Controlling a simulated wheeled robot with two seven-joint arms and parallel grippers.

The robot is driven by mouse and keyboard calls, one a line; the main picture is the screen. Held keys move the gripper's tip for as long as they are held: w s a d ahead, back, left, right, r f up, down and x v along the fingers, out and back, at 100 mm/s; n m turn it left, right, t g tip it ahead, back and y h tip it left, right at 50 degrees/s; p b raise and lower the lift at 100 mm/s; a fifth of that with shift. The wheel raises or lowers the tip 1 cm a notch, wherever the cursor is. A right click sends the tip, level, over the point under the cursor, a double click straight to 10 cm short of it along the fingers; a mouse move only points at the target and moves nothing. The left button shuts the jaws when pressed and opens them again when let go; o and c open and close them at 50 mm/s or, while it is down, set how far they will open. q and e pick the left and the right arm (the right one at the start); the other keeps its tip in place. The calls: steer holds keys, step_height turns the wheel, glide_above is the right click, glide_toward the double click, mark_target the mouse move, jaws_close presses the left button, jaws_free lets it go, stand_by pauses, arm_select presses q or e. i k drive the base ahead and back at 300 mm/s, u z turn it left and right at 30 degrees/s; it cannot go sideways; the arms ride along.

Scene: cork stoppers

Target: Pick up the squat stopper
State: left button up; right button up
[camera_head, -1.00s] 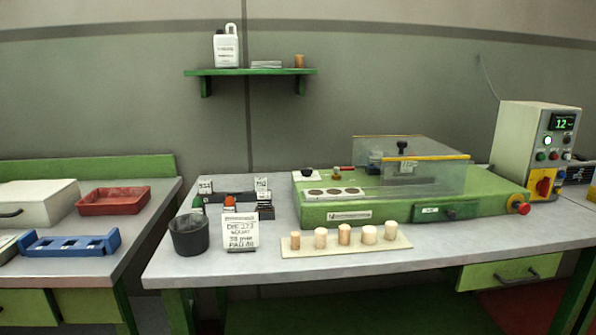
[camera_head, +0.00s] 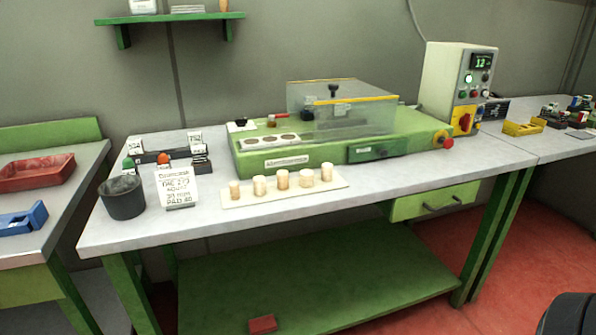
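Several pale cork stoppers stand upright in a row on a flat cream board (camera_head: 240,202) on the front of the grey workbench. The leftmost stopper (camera_head: 235,190) is small, narrow and browner. The second stopper (camera_head: 260,186) and the middle stopper (camera_head: 283,180) look taller. The fourth stopper (camera_head: 306,179) looks wide for its height, like a squat one, though the differences are small at this size. The rightmost stopper (camera_head: 326,174) is pale and slimmer. Neither gripper shows. A dark rounded shape at the lower right corner may be part of my arm.
A green machine (camera_head: 285,160) with a clear cover stands behind the board. A sign card (camera_head: 177,187) and a dark cup (camera_head: 123,198) stand left of it. The grey benchtop (camera_head: 400,177) is clear to the right. A green drawer (camera_head: 432,202) hangs below the bench's front edge.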

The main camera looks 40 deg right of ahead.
mark_target(307, 176)
steer(key=k, duration=0.5)
steer(key=z, duration=1.15)
steer(key=i, duration=0.75)
